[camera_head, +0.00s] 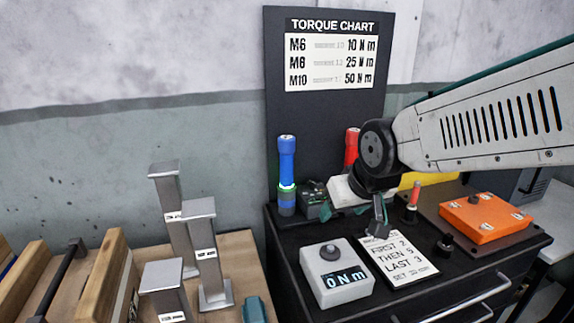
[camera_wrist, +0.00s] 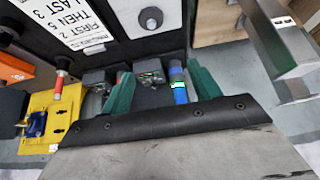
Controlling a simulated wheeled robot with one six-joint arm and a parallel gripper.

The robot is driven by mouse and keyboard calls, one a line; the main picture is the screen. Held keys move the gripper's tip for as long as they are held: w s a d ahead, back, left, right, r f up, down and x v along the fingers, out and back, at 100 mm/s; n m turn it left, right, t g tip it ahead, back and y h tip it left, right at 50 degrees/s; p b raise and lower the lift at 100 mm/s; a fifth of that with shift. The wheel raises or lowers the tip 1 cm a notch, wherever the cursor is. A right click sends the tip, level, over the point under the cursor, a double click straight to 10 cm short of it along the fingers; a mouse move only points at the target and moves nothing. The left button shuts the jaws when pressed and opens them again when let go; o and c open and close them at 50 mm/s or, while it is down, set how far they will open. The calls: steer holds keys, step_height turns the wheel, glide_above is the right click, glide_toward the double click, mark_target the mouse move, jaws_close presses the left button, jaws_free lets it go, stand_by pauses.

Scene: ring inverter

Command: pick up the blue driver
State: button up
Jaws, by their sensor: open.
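The blue driver (camera_head: 286,165) stands upright at the back left of the black cabinet top, in front of the torque chart board. It has a green ring and a darker blue lower part. In the wrist view the driver (camera_wrist: 178,85) shows between the two green fingers, closer to the right one. My gripper (camera_wrist: 163,90) is open, with nothing held between its fingers. In the head view my gripper is right of the driver and partly hidden by my wrist. The exact gap to the driver is hard to judge.
A red driver (camera_head: 351,147) stands behind my wrist. Dark boxes (camera_wrist: 150,76) sit beside the blue driver. A torque display (camera_head: 335,272), a note card (camera_head: 399,258) and an orange case (camera_head: 484,217) are on the cabinet. Metal posts (camera_head: 206,253) stand at left.

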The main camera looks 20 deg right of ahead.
steer(key=w+a+f+t, duration=0.2)
steer(key=w+t, duration=0.3)
steer(key=w, duration=0.9)
steer(key=t, duration=0.5)
glide_toward(289, 167)
steer(key=w+f, duration=0.2)
steer(key=w, duration=0.1)
steer(key=shift+w+a+r+t+y, duration=0.15)
steer(key=shift+w+t+y, duration=0.25)
steer(key=shift+w+t, duration=0.3)
steer(key=shift+w, duration=0.2)
steer(key=w, duration=0.7)
steer(key=shift+w, duration=0.1)
steer(key=c, duration=1.2)
steer(key=shift+c, duration=0.4)
